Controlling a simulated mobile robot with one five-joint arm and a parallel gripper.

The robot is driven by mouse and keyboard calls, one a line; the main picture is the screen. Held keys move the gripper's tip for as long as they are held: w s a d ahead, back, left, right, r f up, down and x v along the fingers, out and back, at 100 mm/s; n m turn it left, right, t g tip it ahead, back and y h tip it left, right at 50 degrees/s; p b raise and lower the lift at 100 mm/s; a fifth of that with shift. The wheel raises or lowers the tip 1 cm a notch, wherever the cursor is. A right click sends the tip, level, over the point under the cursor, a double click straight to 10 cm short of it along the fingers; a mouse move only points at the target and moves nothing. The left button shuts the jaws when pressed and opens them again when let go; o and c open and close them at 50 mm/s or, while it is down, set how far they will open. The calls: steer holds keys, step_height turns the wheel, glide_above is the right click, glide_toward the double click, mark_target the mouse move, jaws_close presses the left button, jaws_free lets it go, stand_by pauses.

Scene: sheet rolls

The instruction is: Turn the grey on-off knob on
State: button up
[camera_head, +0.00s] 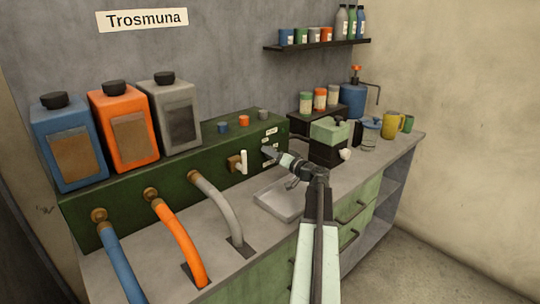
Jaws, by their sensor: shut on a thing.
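A green control box (215,145) stands on the counter against the wall. My gripper (269,155) is at the right end of its front face, just below small white labels (270,132). Its jaws are shut on a small grey knob there, which they mostly hide; its turned position cannot be read. A separate small grey cap (263,114) sits on top of the box, apart from my gripper, beside an orange cap (244,120) and a blue cap (223,127).
A white lever (243,161) on a brass valve sticks out left of my gripper. Blue, orange and grey hoses (215,205) run down further left. A shallow metal tray (277,205) lies below; a green-topped machine (328,140) stands close right.

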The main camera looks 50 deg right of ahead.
steer(key=m, duration=0.4)
steer(key=shift+m, duration=2.6)
steer(key=o, duration=1.4)
steer(key=s, duration=0.7)
steer(key=shift+s+a, duration=0.3)
